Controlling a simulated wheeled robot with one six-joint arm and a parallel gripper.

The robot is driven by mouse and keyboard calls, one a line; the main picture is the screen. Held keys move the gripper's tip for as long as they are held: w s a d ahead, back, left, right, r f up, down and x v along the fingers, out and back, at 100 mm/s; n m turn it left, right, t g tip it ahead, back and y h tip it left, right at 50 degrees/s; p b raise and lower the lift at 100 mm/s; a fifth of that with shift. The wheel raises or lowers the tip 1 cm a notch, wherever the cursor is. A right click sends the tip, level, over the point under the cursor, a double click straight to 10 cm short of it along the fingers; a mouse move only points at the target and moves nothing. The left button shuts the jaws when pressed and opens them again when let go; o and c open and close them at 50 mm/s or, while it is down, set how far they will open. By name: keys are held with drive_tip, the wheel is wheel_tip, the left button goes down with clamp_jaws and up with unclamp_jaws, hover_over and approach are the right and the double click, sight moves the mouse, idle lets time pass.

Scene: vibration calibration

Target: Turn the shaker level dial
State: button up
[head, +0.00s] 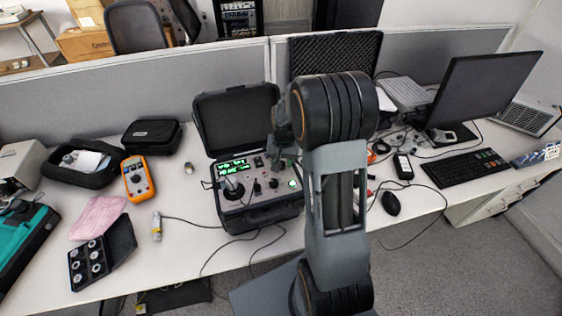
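The shaker (262,212) is a black case on the white desk, with its lid raised at the back. Its grey panel carries green lit displays (233,166), a round mount (232,188) at the left and a green light at the right. Small black knobs (274,183) sit on the panel's middle and right. Which one is the level dial is too small to read. My gripper (278,164) is over the back right part of the panel, pointing down. My arm partly covers it. Its fingers are too small and dark to tell open from shut, or whether they touch a knob.
An orange multimeter (137,179), a black pouch (152,136) and a case of round parts (101,254) lie left of the shaker. A mouse (390,203), keyboard (464,167) and monitor (484,90) are at the right. Cables hang over the desk's front edge.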

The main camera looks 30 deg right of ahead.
sight(284, 163)
drive_tip(key=shift+f, duration=0.3)
drive_tip(key=c, duration=0.6)
drive_tip(key=shift+f+n+b, duration=0.1)
drive_tip(key=shift+n+b, duration=0.2)
drive_tip(key=shift+n, duration=0.1)
drive_tip(key=shift+c, duration=0.2)
drive_tip(key=shift+n, duration=0.5)
drive_tip(key=o, duration=0.6)
drive_tip(key=shift+o, duration=0.2)
wheel_tip(284, 163, up, 14)
drive_tip(key=shift+s+d+b, duration=0.15)
drive_tip(key=shift+d+b, duration=0.2)
drive_tip(key=shift+b, duration=0.1)
